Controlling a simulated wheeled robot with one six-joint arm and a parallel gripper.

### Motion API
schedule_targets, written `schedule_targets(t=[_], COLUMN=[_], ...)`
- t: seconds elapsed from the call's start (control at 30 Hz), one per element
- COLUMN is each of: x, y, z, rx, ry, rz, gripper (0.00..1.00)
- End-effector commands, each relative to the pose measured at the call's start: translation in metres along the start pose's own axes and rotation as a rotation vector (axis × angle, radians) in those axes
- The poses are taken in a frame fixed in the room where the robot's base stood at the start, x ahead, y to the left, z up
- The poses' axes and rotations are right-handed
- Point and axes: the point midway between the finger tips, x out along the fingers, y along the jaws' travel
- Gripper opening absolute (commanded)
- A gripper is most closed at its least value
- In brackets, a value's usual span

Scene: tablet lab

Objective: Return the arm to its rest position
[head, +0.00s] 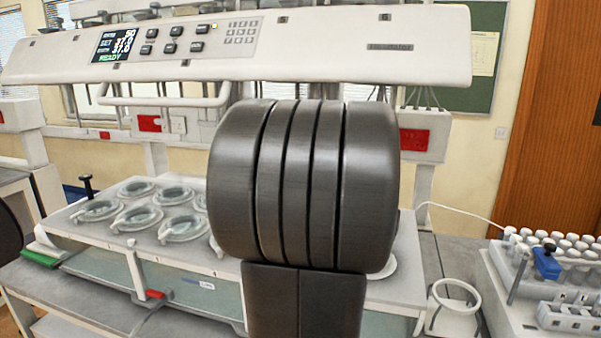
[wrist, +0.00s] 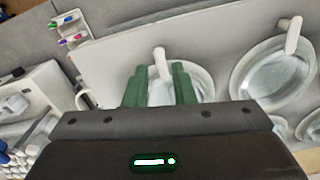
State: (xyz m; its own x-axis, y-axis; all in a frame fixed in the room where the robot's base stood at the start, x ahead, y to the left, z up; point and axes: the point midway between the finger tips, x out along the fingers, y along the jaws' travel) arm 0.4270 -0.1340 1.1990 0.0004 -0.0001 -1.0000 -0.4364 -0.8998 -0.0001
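My arm (head: 303,185) fills the middle of the head view as a dark grey ribbed joint with a link below it. It stands in front of the tablet bath and hides part of it. My gripper (wrist: 160,72) shows in the wrist view with two green fingers apart and nothing held between them. Beyond the fingers is a round glass lid (wrist: 203,82) with a white upright handle (wrist: 160,62). I cannot tell the exact distance between the fingertips and this handle. The head view does not show the gripper.
The bath (head: 75,228) holds several lidded vessels under a white instrument head (head: 330,50) whose display (head: 115,45) reads READY. A rack of white-capped vials (head: 565,245) stands at right, near a white ring holder (head: 455,310). In the wrist view, coloured pens (wrist: 70,38) lie at upper left.

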Motion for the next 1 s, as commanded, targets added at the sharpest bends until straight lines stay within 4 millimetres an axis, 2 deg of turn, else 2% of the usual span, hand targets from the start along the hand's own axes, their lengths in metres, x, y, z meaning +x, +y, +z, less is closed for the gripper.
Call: schedule_targets(t=[0.23,1.0], x=[0.051,0.051], y=[0.000,0.000], z=[0.002,0.000], rx=[-0.001,-0.614], ry=[-0.006,0.002], rz=[0.002,0.000], gripper=[0.23,0.23])
